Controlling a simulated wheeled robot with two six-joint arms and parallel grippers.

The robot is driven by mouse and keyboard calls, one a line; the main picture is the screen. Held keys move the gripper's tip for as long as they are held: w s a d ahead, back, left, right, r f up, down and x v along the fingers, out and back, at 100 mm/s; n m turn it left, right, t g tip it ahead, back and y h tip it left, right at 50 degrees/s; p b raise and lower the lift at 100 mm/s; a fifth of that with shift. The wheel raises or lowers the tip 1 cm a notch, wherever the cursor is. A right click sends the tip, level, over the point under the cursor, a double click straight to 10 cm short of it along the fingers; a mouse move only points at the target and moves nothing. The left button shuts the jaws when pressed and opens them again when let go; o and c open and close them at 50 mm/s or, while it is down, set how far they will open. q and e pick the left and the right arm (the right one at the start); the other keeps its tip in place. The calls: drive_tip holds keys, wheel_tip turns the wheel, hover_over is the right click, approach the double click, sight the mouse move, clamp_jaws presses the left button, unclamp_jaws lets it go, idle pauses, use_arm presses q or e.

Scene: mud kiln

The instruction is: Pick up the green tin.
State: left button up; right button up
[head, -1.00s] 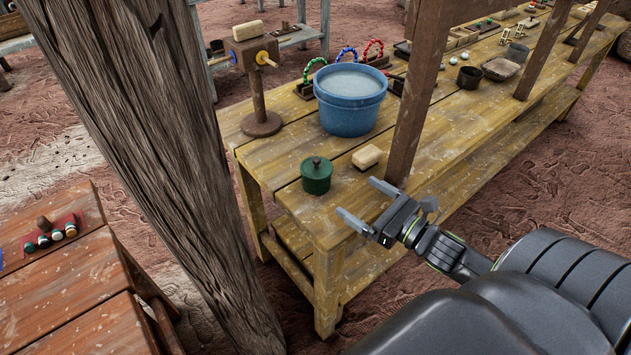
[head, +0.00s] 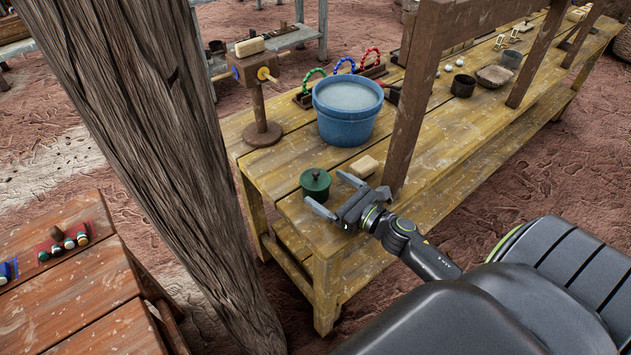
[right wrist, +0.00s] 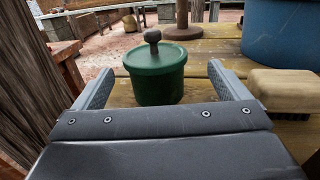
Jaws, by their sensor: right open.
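The green tin (head: 315,184) is a small round pot with a knobbed lid. It stands upright near the front left end of the yellow wooden bench (head: 282,160). My right gripper (head: 332,191) is open and empty, just to the right of the tin, with its fingers pointing towards it. In the right wrist view the tin (right wrist: 154,72) stands ahead, framed between the two spread fingers, and a small gap seems to remain. My left gripper is not in view.
A tan block (head: 363,166) lies close beside the right gripper's far finger. A blue bucket (head: 346,120) stands behind the tin, and a wooden stand (head: 262,132) is at the back left. A brown post (head: 404,125) rises by the gripper. A thick trunk (head: 190,170) stands left.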

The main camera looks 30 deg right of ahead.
sight(306, 174)
drive_tip(key=shift+w+a, duration=0.2)
drive_tip(key=shift+w, duration=0.25)
drive_tip(key=shift+w+a+r+p, duration=0.1)
drive_tip(key=shift+w+r+p, duration=0.1)
drive_tip(key=shift+w+p, duration=0.15)
drive_tip(key=p+x, duration=0.2)
drive_tip(key=x, duration=0.2)
drive_tip(key=shift+s+a+r, duration=0.1)
drive_tip(key=shift+a+r, duration=0.05)
drive_tip(key=shift+w, duration=0.25)
drive_tip(key=c, duration=1.1)
drive_tip(key=shift+o, duration=0.2)
